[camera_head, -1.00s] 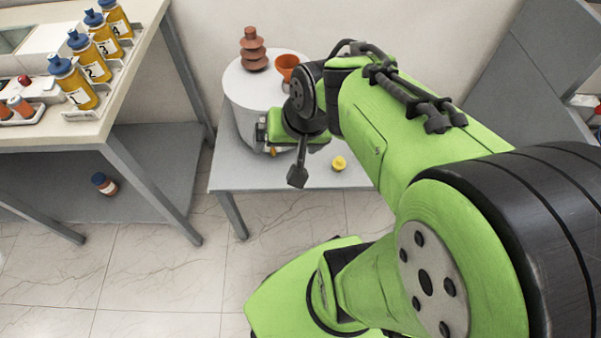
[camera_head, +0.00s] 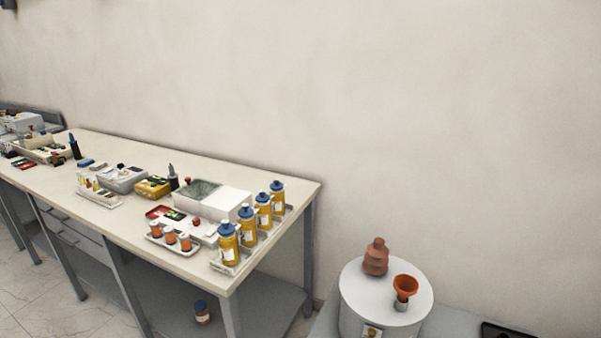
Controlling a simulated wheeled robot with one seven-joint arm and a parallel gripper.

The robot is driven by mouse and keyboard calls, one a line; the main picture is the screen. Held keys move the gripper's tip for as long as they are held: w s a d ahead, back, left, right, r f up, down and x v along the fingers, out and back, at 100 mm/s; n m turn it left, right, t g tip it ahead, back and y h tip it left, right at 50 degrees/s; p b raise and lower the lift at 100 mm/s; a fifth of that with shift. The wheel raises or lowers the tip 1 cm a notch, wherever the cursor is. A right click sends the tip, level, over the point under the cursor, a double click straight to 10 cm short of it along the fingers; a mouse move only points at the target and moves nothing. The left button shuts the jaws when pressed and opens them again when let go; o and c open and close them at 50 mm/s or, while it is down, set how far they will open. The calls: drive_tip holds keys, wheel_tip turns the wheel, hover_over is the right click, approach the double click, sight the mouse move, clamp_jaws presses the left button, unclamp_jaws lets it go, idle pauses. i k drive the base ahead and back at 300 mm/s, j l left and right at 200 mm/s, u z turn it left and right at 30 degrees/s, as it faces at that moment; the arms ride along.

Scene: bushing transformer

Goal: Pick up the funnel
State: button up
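The orange funnel (camera_head: 405,284) stands upright, wide mouth up, on the white round top of the transformer (camera_head: 357,305) at the lower right. A small grey part shows under its cone. The brown ribbed bushing (camera_head: 376,257) stands beside it, to the left and a little behind. My gripper and arm are not in view.
A long beige workbench (camera_head: 132,148) runs along the wall at left. Yellow bottles with blue caps (camera_head: 228,243) stand in a rack at its near right end. A small capped bottle (camera_head: 202,313) stands on the shelf below. A dark flat object (camera_head: 506,331) lies at the lower right edge.

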sight(406, 285)
drive_tip(key=l+u, duration=0.9)
drive_tip(key=k+l+u, duration=0.1)
drive_tip(key=l+u, duration=0.3)
